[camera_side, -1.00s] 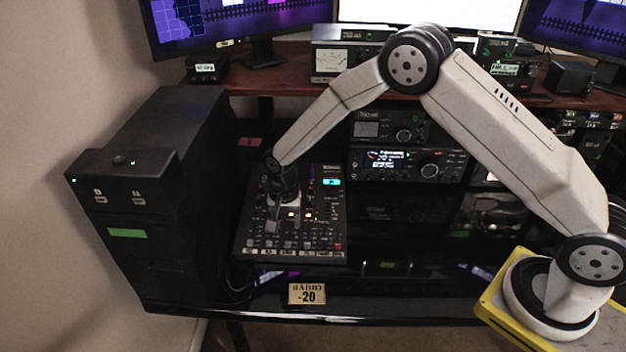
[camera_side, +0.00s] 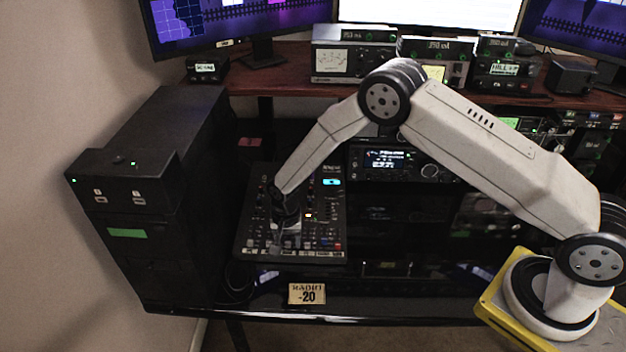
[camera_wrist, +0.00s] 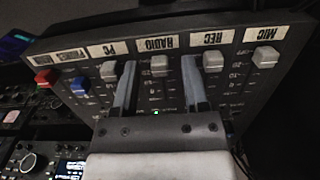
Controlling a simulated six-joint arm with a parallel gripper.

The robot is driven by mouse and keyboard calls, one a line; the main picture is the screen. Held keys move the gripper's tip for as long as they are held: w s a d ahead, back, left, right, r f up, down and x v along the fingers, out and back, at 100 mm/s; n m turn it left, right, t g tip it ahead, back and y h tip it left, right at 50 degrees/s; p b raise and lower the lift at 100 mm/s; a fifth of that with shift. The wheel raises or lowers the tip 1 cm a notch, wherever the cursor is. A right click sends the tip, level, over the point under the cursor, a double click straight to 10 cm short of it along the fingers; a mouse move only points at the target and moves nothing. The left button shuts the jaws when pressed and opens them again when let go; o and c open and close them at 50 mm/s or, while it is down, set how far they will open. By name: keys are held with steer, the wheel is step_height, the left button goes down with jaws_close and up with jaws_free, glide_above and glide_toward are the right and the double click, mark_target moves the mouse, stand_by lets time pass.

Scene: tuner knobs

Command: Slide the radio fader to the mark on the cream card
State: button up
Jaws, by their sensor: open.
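The mixer (camera_side: 250,235) lies on the desk, and its fader end fills the wrist view. The radio fader cap (camera_wrist: 160,66) is grey and sits under the upside-down RADIO label (camera_wrist: 157,43). My gripper (camera_wrist: 160,76) is open, with one finger on each side of the radio fader cap and a visible gap on both sides. In the side view my gripper (camera_side: 287,238) is low over the near part of the mixer and hides its middle faders. The cream card (camera_side: 307,293) reads RADIO -20 and stands at the desk's front edge.
The REC cap (camera_wrist: 213,60) is close to the right finger, and the PC cap (camera_wrist: 110,70) is left of the left finger. A MIC cap (camera_wrist: 265,57), a blue cap (camera_wrist: 78,85) and a red cap (camera_wrist: 44,76) stand further out. A black tower (camera_side: 150,220) rises left of the mixer.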

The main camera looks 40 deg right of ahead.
jaws_close()
stand_by(1.4)
